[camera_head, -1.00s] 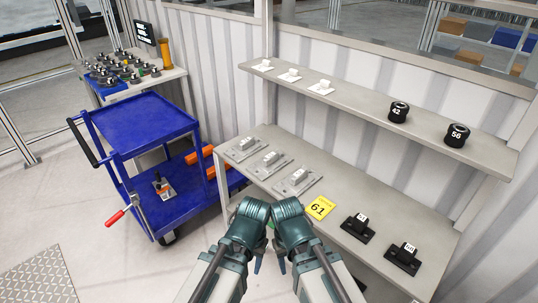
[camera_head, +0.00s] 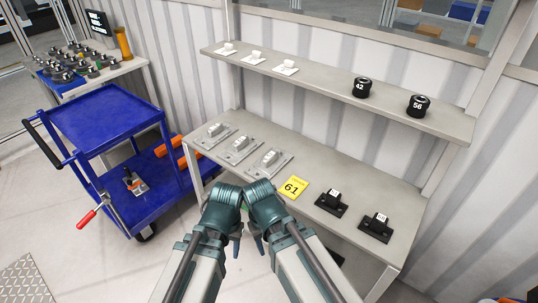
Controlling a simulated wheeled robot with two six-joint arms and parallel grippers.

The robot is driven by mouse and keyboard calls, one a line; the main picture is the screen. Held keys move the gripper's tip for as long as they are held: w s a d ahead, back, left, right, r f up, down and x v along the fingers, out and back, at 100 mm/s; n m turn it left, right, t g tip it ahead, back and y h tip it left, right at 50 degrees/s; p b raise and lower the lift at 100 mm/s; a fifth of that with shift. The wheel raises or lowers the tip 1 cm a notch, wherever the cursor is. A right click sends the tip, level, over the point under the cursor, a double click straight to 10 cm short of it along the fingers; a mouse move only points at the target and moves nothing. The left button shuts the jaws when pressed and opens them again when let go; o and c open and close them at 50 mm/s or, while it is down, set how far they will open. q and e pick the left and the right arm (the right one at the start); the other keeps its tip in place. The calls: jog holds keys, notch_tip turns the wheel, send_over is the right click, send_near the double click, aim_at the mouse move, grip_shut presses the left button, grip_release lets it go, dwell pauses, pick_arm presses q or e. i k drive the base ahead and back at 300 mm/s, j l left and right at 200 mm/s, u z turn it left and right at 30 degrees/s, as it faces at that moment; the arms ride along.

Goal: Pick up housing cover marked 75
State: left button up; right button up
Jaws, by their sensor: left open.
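No marking 75 is readable. On the table (camera_head: 355,178), two black parts with small white labels, a left one (camera_head: 331,202) and a right one (camera_head: 375,227), lie at the right; their numbers are too small to read. Several grey blocks on plates (camera_head: 239,149) stand at the table's left. Black round parts marked 42 (camera_head: 362,87) and 56 (camera_head: 418,105) stand on the shelf. My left gripper (camera_head: 238,243) is open and empty, low in front of the table edge. My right gripper (camera_head: 259,244) is beside it, its fingers mostly hidden by its wrist.
A yellow card marked 61 (camera_head: 292,188) lies on the table. Small white parts (camera_head: 256,58) sit on the shelf (camera_head: 320,83) above. A blue cart (camera_head: 108,119) with a red-handled tool stands left. A side table with many small parts (camera_head: 78,62) is behind it.

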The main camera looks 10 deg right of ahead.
aim_at(219, 132)
jog(key=z, duration=0.3)
jog(key=i+j+z, duration=0.15)
jog(key=j+z, duration=0.2)
jog(key=i+j+z, duration=0.1)
jog(key=j+z, duration=0.15)
jog(key=z, duration=0.15)
jog(key=i+j+z, duration=0.15)
jog(key=j, duration=0.7)
jog(key=j+z, duration=0.1)
jog(key=j, duration=0.75)
jog(key=i+j+z, duration=0.15)
jog(key=j, duration=0.7)
